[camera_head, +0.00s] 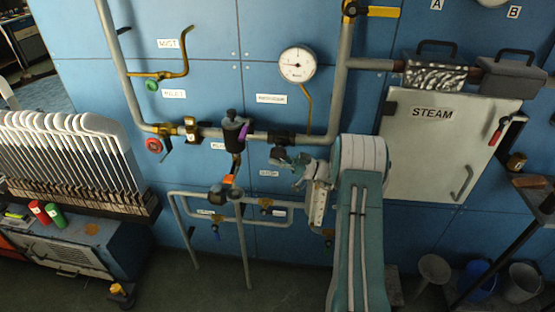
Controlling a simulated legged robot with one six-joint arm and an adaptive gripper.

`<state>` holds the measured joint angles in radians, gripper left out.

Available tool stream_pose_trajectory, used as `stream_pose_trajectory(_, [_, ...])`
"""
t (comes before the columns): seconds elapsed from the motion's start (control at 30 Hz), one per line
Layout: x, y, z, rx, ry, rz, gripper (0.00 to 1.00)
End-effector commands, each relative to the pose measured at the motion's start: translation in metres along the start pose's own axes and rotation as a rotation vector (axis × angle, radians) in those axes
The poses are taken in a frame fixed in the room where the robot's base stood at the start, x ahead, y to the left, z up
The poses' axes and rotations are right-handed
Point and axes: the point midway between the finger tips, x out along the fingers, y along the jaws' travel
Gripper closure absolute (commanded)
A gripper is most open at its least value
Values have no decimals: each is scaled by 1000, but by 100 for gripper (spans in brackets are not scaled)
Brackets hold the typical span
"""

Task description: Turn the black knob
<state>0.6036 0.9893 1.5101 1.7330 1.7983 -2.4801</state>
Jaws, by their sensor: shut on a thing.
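A horizontal grey pipe (258,137) runs across the blue wall panel. A black knob-like fitting (282,138) sits on it, left of the lower bend. My gripper (278,154) is right at this fitting, just below it in the picture, with its jaws shut on it. The jaws are small and dark here, so the exact contact is hard to see. My arm reaches up from the lower right. A larger black valve body (235,125) with a purple part stands on the same pipe to the left.
A white gauge (297,64) is above my gripper. A red valve wheel (154,146) and a green knob (152,85) are at the left. Lower grey pipes (244,245) stand left of my arm. The steam cabinet (430,155) is at the right.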

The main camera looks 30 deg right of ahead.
Motion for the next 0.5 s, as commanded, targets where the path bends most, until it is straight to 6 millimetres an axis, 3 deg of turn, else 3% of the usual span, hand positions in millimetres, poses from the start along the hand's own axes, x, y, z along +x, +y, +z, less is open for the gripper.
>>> stream_pose_trajectory(0.5, [2,1,2,3,146,5,100])
